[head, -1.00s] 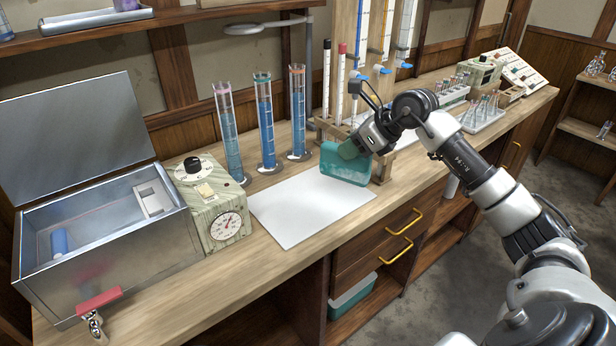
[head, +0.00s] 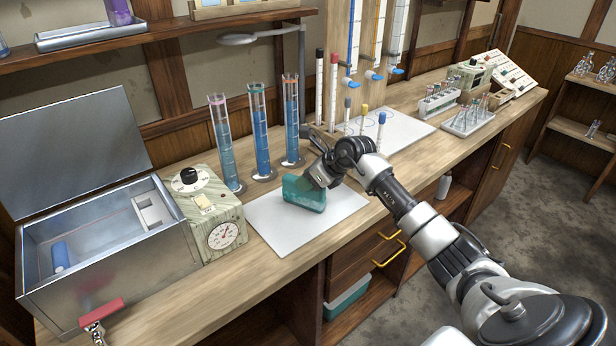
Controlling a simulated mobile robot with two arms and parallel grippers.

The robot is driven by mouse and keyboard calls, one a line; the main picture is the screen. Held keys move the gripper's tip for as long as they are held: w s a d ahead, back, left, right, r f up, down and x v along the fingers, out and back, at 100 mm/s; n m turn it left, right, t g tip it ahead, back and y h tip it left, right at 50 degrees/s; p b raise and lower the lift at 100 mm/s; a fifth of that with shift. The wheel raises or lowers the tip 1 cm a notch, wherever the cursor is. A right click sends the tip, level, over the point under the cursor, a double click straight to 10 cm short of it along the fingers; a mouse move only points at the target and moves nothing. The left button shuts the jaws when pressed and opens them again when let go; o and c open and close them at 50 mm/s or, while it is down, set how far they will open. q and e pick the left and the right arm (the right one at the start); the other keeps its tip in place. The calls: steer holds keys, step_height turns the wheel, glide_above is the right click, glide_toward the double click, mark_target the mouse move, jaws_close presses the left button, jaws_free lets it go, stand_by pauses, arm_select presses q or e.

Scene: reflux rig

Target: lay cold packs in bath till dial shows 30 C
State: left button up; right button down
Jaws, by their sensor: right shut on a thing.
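My right gripper (head: 313,184) is shut on a teal cold pack (head: 303,194). It holds the pack over the white sheet on the bench; I cannot tell whether the pack touches the sheet. The metal bath (head: 150,262) stands at the left with its lid (head: 70,150) raised. Inside lie clear liquid and a blue cylinder (head: 60,255). The dial (head: 223,236) is on the front of the pale green control box (head: 205,210) beside the bath; its needle is too small to read. My left gripper is not in view.
Three tall cylinders of blue liquid (head: 259,130) stand behind the white sheet (head: 262,226). A red-handled tap (head: 101,311) juts from the bath's front. A teal-and-white bin (head: 347,298) sits on the shelf below. Racks of tubes (head: 467,120) stand at the right.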

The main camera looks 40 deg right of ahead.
steer(key=c, duration=0.8)
jaws_free()
